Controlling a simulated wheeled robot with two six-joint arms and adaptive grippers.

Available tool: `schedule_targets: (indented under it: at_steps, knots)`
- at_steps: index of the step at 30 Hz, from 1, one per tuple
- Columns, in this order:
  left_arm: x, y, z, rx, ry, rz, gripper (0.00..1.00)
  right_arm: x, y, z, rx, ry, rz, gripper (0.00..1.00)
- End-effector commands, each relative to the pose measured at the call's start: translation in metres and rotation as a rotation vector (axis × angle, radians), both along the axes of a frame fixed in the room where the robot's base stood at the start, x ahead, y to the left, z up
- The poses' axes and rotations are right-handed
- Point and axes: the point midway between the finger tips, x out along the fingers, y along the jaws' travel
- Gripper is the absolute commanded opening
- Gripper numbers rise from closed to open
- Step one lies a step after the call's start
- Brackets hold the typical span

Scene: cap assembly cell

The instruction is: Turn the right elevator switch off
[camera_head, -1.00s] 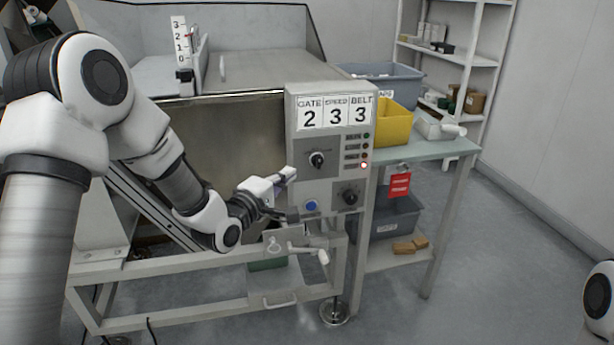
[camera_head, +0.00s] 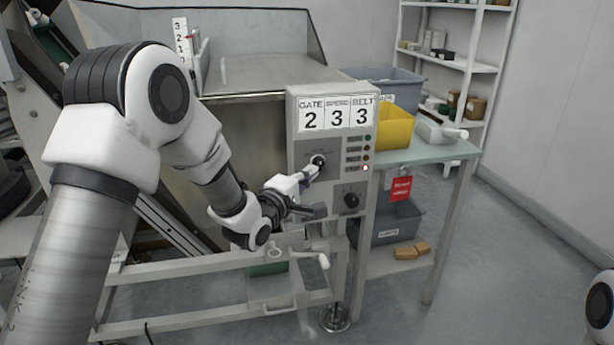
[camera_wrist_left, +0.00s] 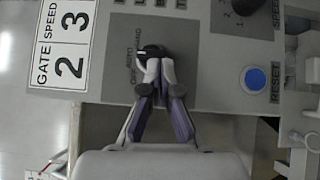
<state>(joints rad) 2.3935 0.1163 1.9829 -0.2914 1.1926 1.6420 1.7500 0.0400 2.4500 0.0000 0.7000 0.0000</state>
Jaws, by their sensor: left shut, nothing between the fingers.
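A grey control panel (camera_head: 330,140) stands at the middle of the head view. Its upper rotary switch (camera_head: 318,160) has a black knob, which also shows in the left wrist view (camera_wrist_left: 152,50) with labels around it that seem to read AUTO, OFF and HAND. I cannot read whether it is the right elevator switch. My left gripper (camera_head: 311,172) is shut and empty, its tips (camera_wrist_left: 155,70) right at this knob. The tips partly hide the knob; contact is unclear. My right gripper is out of view.
A lower black knob (camera_head: 351,199) and a blue RESET button (camera_wrist_left: 255,79) sit on the same panel. Indicator lamps (camera_head: 366,152) line its right side. A crank handle (camera_head: 322,260) juts out below. A yellow bin (camera_head: 395,128) stands on the table at right.

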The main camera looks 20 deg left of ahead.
Motion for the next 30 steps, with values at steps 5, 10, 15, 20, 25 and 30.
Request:
schedule_targets:
  at_steps: [5, 10, 15, 20, 25, 30]
  knots:
    - [0.004, -0.007, -0.007, -0.074, -0.054, -0.004, 0.0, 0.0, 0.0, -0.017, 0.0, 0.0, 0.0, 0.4]
    - [0.005, -0.009, -0.011, -0.183, -0.131, -0.005, 0.0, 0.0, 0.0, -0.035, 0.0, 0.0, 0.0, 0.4]
    - [0.007, -0.012, -0.012, -0.306, -0.216, -0.007, 0.0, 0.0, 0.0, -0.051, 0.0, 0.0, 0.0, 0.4]
    - [0.008, -0.014, -0.01, -0.41, -0.287, -0.008, 0.0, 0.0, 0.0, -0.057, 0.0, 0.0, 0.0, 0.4]
    - [0.01, -0.015, -0.008, -0.406, -0.285, -0.007, 0.0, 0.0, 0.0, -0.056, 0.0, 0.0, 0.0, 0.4]
    - [0.011, -0.017, -0.008, -0.404, -0.284, -0.008, 0.0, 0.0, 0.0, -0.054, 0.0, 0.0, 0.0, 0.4]
